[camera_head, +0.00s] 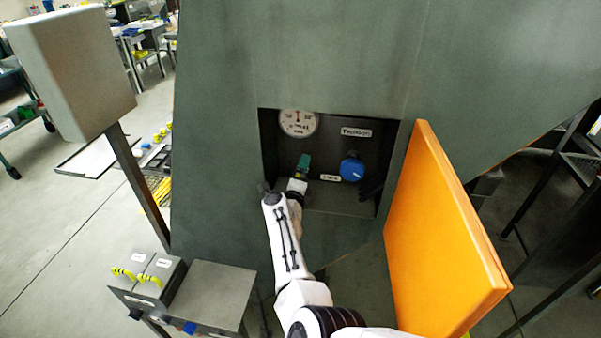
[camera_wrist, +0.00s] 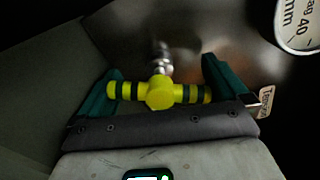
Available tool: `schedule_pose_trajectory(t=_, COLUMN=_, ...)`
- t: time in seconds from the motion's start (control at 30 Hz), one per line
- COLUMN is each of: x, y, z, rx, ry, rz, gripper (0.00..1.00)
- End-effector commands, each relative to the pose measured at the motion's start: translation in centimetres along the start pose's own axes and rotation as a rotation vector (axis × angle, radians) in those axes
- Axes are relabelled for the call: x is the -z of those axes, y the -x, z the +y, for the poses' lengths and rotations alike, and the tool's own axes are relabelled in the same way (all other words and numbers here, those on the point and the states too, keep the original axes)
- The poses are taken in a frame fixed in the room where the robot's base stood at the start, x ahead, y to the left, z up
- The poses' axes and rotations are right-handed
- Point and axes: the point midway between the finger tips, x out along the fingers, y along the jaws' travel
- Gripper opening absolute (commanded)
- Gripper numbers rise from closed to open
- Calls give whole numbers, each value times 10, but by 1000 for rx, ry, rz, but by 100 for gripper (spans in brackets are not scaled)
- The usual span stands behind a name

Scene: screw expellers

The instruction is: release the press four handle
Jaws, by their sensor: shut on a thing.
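The press four handle (camera_wrist: 160,93) is a yellow T-shaped bar with dark bands, on a metal stem (camera_wrist: 162,60) in the wrist view. It lies crosswise between the two teal fingers of my gripper (camera_wrist: 163,75), which are shut on its ends. In the head view my gripper (camera_head: 303,165) reaches into a recess (camera_head: 340,198) in the large grey-green machine. My arm and gripper hide most of the handle there.
A round gauge (camera_head: 298,122) and a blue knob (camera_head: 352,170) sit on the recess's back panel. An open orange door (camera_head: 440,230) stands right of the recess. A box with yellow-black handles (camera_head: 150,276) stands at lower left.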

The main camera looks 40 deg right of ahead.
Motion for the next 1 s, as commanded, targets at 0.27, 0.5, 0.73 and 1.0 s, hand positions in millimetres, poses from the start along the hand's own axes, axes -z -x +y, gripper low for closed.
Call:
schedule_pose_trajectory(t=0.27, x=-1, y=0, z=-1, rx=-1, ry=244, rz=-2, gripper=70)
schedule_pose_trajectory(t=0.5, x=-2, y=0, z=0, rx=-1, ry=398, rz=-3, gripper=70)
schedule_pose_trajectory(t=0.73, x=-2, y=0, z=0, rx=-1, ry=483, rz=-4, gripper=70)
schedule_pose_trajectory(t=1.0, x=-2, y=1, z=0, rx=-1, ry=515, rz=-4, gripper=70)
